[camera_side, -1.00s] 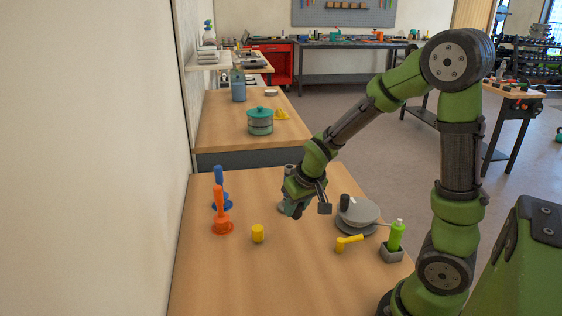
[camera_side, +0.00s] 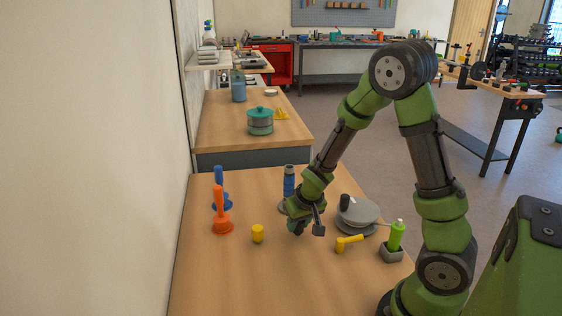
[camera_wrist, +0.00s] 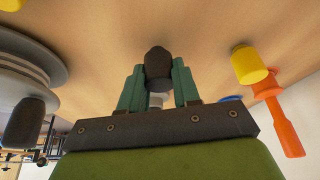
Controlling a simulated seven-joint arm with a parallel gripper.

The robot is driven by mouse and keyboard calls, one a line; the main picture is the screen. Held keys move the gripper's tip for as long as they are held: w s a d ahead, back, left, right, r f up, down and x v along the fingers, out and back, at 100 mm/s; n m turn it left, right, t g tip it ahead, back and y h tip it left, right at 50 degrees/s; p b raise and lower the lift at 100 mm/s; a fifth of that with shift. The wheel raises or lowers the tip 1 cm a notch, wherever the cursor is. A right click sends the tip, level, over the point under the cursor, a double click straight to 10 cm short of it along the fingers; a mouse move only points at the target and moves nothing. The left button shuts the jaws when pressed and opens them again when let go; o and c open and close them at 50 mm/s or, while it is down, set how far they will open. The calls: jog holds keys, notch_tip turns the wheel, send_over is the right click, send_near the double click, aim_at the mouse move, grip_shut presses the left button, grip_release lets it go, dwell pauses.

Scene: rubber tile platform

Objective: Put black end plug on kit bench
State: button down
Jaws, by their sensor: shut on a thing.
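My gripper (camera_wrist: 158,80) is shut on a dark, rounded plug, the black end plug (camera_wrist: 158,62), which sits between its two green fingertips in the wrist view. In the side view my gripper (camera_side: 297,230) hangs low over the middle of the near wooden table (camera_side: 250,285). The plug is not clear there, and I cannot tell whether it touches the tabletop. A second wooden bench (camera_side: 225,130) stands behind the near table; no label shows which one is the kit bench.
Near the gripper stand a blue-and-grey upright piece (camera_side: 289,182), a grey round stack (camera_side: 361,216) and a dark cylinder (camera_side: 344,202). Yellow (camera_side: 257,233), orange (camera_side: 222,212) and blue (camera_side: 219,188) pieces stand left.

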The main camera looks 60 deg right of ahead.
jog(key=shift+f, duration=0.35)
dwell(0.4)
jog(key=c, duration=0.7)
grip_release()
jog(key=shift+c, duration=0.2)
jog(key=shift+r, duration=3.5)
